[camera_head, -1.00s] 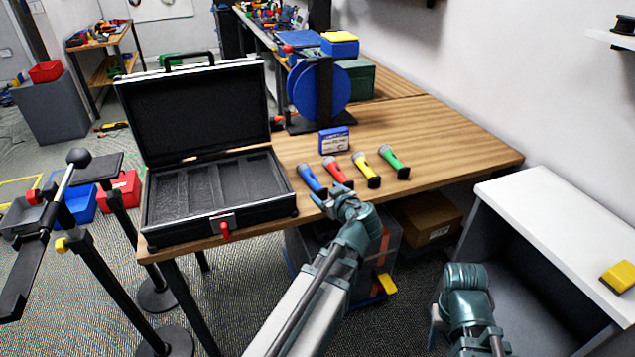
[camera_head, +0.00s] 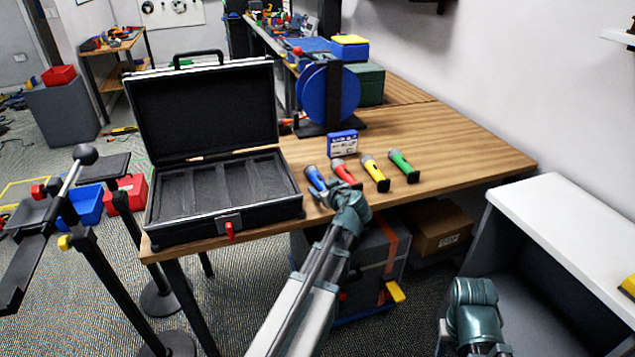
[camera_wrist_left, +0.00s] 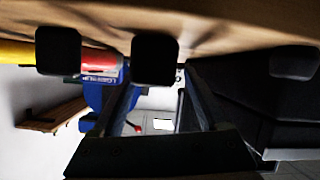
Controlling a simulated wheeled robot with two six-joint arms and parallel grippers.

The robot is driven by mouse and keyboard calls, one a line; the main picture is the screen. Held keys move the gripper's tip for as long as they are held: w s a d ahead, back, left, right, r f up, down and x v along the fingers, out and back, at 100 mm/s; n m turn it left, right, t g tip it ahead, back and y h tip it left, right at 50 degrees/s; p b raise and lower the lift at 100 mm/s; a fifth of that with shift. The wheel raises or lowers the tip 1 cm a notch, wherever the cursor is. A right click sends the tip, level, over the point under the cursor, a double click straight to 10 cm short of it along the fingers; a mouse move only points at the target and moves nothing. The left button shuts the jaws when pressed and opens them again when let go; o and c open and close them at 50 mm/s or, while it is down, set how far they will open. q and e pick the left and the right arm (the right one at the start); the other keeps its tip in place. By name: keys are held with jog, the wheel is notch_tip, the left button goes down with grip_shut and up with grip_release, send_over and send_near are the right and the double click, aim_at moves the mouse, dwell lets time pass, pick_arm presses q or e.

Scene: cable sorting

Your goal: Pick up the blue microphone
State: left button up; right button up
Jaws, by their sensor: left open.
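The blue microphone (camera_head: 315,178) lies on the wooden table, leftmost in a row beside the black case. Beside it lie the red (camera_head: 344,171), yellow (camera_head: 375,173) and green (camera_head: 403,166) microphones. My left gripper (camera_head: 334,190) is open and empty at the table's front edge, by the near ends of the blue and red microphones, partly covering them. In the left wrist view, its two dark fingertips (camera_wrist_left: 106,55) are apart, with the red microphone (camera_wrist_left: 100,62) showing beyond the gap. I cannot make out the blue microphone there. Only part of my right arm shows, lower right.
The open black case (camera_head: 222,222) stands left of the microphones, its foam slots empty. A small blue box (camera_head: 342,143) and a blue cable reel (camera_head: 328,95) stand behind them. The table's right side is clear. A white-topped cabinet (camera_head: 570,225) stands at right.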

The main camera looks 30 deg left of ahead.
aim_at(320, 182)
pick_arm(q)
jog(key=b+x, duration=0.1)
jog(key=x, duration=0.3)
jog(key=shift+w+a+f, duration=0.15)
jog(key=shift+w, duration=0.15)
grip_shut()
